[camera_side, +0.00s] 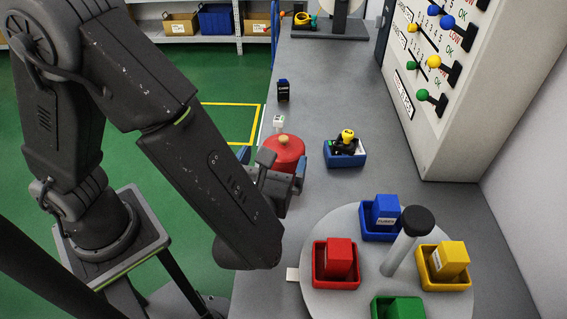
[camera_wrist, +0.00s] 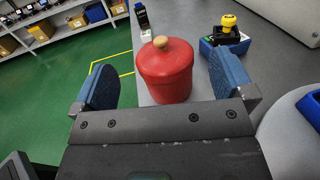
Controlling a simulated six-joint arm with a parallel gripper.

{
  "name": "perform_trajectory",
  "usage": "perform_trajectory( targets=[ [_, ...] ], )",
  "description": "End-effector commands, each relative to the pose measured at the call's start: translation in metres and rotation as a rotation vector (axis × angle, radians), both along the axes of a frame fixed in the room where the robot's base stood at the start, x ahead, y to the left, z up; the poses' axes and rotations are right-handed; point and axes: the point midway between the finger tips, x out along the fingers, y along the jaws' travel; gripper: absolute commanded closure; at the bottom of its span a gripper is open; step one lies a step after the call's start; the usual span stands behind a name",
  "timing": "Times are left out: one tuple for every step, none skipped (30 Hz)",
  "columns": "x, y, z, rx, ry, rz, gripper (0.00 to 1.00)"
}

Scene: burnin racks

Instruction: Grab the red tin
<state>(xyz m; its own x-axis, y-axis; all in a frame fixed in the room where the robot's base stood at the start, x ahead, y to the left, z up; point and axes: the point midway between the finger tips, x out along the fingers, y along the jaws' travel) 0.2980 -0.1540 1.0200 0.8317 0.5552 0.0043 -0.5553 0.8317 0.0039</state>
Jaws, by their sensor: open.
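The red tin (camera_wrist: 165,78) is a round red canister with a lid and a tan wooden knob. It stands upright on the grey bench, and in the side view the tin (camera_side: 287,150) is partly hidden behind my gripper. My gripper (camera_side: 286,170) is open, with its blue-padded fingers pointing at the tin. In the wrist view my gripper (camera_wrist: 164,82) has one blue pad on the left and one on the right, with the tin between them in the picture. A gap shows on each side of the tin. Whether the tin is fully between the pads is hard to tell.
A blue bin (camera_side: 345,154) with a black and yellow item stands right of the tin. A round turntable (camera_side: 318,222) with coloured bins is at the front right. A small dark box (camera_side: 283,90) and white item (camera_side: 278,123) stand behind. A control panel (camera_side: 440,120) rises at the right.

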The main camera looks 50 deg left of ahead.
Motion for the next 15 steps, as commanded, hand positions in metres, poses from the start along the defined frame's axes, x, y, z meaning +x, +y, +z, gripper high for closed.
perform_trajectory(
  targets=[
    [0.000,0.000,-0.008,0.004,0.004,0.001,0.00],
    [0.000,0.001,-0.013,0.004,0.004,0.002,0.00],
    [0.000,0.001,-0.020,0.004,0.005,0.002,0.00],
    [0.000,0.001,-0.026,0.004,0.005,0.002,0.00],
    [0.000,0.001,-0.031,0.003,0.004,0.003,0.00],
    [0.000,0.001,-0.038,0.003,0.004,0.003,0.00],
    [0.000,0.001,-0.043,0.004,0.005,0.004,0.00],
    [0.000,0.002,-0.048,0.002,0.005,0.004,0.00],
    [0.000,0.001,-0.055,0.002,0.005,0.004,0.00],
    [0.000,0.001,-0.059,0.001,0.004,0.004,0.00],
    [0.000,0.001,-0.064,0.000,0.004,0.004,0.00],
    [0.000,0.002,-0.069,0.000,0.004,0.005,0.00],
    [0.000,0.002,-0.072,-0.001,0.003,0.005,0.00],
    [0.002,0.004,-0.073,-0.003,0.002,0.007,0.00],
    [0.007,0.007,-0.072,-0.006,0.001,0.008,0.00]
  ],
)
